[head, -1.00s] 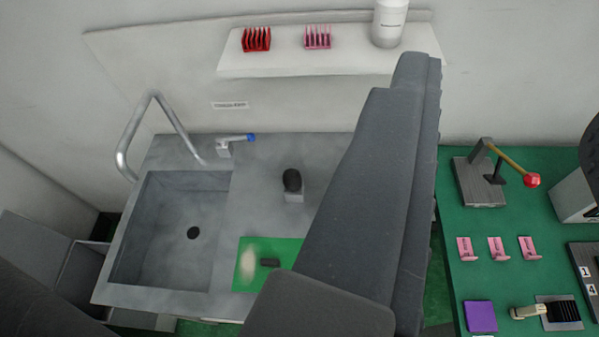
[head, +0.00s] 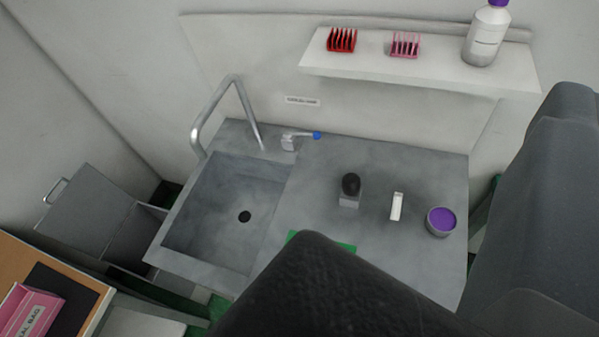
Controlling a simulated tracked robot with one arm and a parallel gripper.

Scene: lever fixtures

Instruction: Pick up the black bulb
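The black bulb (head: 351,184) is a dark rounded knob sitting upright on a small light grey block (head: 349,202). It stands on the grey sink counter (head: 398,255), right of the basin. Nothing touches it. Dark parts of my own arm fill the bottom middle and the right side of the view. My gripper's fingers do not show. The lower middle of the counter is hidden behind my arm.
The sink basin (head: 228,210) and bent faucet (head: 238,110) are left of the bulb. A small white upright piece (head: 397,206) and a purple-topped round container (head: 441,221) stand to its right. A green mat (head: 340,246) is partly hidden. A shelf (head: 420,75) hangs above.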

